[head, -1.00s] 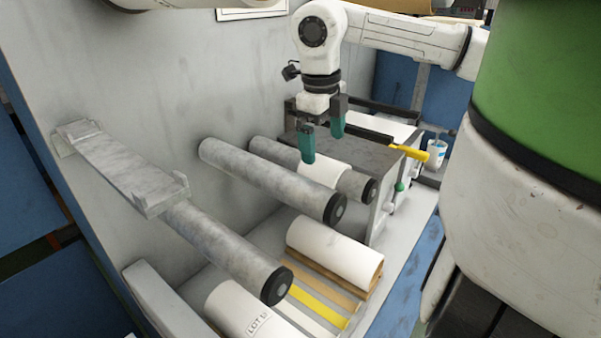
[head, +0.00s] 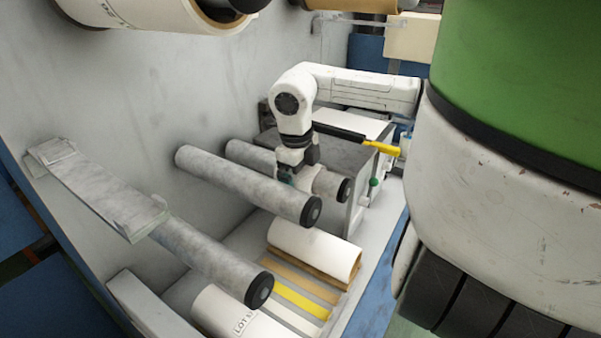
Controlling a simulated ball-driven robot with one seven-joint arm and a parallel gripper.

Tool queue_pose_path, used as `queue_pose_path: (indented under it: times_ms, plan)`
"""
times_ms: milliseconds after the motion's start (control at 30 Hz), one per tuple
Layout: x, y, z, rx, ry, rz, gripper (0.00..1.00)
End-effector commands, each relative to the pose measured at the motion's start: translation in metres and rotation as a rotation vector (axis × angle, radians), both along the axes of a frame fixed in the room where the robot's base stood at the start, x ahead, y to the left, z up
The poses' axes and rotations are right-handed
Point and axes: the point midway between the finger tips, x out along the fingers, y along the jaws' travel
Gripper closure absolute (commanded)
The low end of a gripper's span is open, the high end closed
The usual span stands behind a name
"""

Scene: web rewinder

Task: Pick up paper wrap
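The paper wrap (head: 305,178) is a white sleeve around the rear grey roller (head: 332,186). Only a small part of it shows, between my gripper and the front roller. My gripper (head: 297,174) points down at the wrap, just behind the front roller (head: 250,186). One teal finger shows on the left side of the wrap. The other finger is hidden, so I cannot tell whether the fingers are open or touch the wrap.
A third grey roller (head: 215,262) juts out at the lower left, beside a flat grey bracket (head: 95,188). White rolls (head: 315,249) and coloured strips (head: 300,301) lie on the tray below. A grey box with a yellow-handled tool (head: 382,148) stands behind my gripper.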

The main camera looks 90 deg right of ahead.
Motion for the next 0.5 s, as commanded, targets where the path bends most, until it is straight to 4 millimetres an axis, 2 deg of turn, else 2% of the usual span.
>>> queue_pose_path:
  times_ms: [167, 500]
  plan:
    - [-0.0001, -0.0001, -0.0004, 0.000, 0.000, 0.000, 0.00]
    - [0.0000, -0.0001, 0.0001, 0.000, 0.000, 0.000, 0.33]
